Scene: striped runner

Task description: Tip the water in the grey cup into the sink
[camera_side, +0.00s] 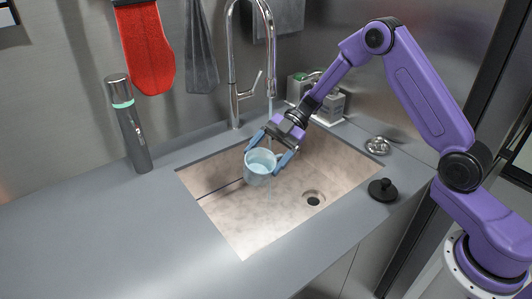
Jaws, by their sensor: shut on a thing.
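The grey cup (257,176) is pale and holds light blue water (262,161). It hangs over the left half of the sink (275,215), above the sink floor, and looks close to upright. My gripper (270,148) is shut on the cup, with a blue finger on each side of it. A thin stream of water from the faucet (234,75) comes down by my gripper and the cup. I cannot tell whether the stream enters the cup.
A dark bottle (135,135) stands left of the sink. A black stopper (383,190) and a shiny metal strainer (378,145) lie on the right counter. A red mitt (146,50) hangs on the wall.

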